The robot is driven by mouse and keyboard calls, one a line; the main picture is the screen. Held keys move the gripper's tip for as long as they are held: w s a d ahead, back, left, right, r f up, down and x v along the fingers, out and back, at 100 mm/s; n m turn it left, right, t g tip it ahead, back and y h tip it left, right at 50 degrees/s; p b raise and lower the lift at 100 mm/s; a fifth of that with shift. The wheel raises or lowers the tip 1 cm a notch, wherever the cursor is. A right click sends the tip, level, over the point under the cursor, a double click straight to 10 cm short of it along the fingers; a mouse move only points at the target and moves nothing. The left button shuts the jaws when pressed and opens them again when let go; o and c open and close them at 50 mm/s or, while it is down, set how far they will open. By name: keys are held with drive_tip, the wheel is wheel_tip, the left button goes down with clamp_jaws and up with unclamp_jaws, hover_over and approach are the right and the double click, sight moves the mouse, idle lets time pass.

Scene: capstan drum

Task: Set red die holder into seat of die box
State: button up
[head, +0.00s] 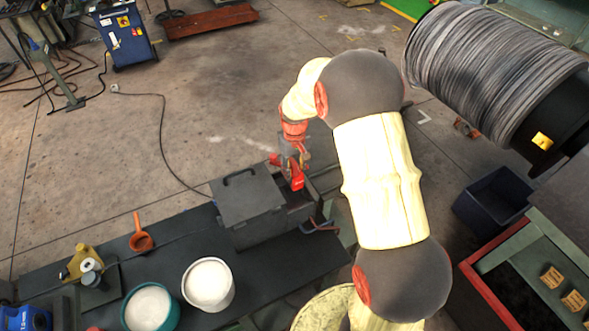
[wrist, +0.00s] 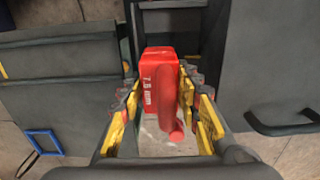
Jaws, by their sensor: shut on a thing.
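The red die holder (wrist: 160,80) is a block marked "7.5 mm" with a rounded red grip, between the yellow-padded fingers of my gripper (wrist: 166,105). My gripper is shut on it. In the head view the red holder (head: 297,181) hangs below my gripper (head: 291,160), over the right part of the grey die box (head: 262,228). The box's grey lid (head: 247,203), with a dark handle, covers its left part. The seat is largely hidden behind the holder and my fingers. I cannot tell whether the holder touches the box.
The box stands on a dark bench (head: 185,245). An orange ladle (head: 141,240), a white-filled pail (head: 208,284) and a teal tub (head: 148,307) stand to its left. A large wire drum (head: 485,65) is at upper right. A dark blue bin (head: 493,203) stands at right.

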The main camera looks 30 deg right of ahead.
drive_tip(key=shift+w+f+b, duration=0.1)
drive_tip(key=shift+f+b, duration=1.2)
drive_tip(key=shift+f, duration=0.9)
drive_tip(key=shift+s+d+f, duration=0.15)
drive_tip(key=shift+s+f, duration=0.05)
drive_tip(key=shift+f, duration=0.05)
drive_tip(key=shift+s+f+b, duration=0.1)
drive_tip(key=shift+f+b, duration=0.6)
drive_tip(key=shift+f, duration=0.2)
drive_tip(key=shift+f, duration=0.15)
idle(0.5)
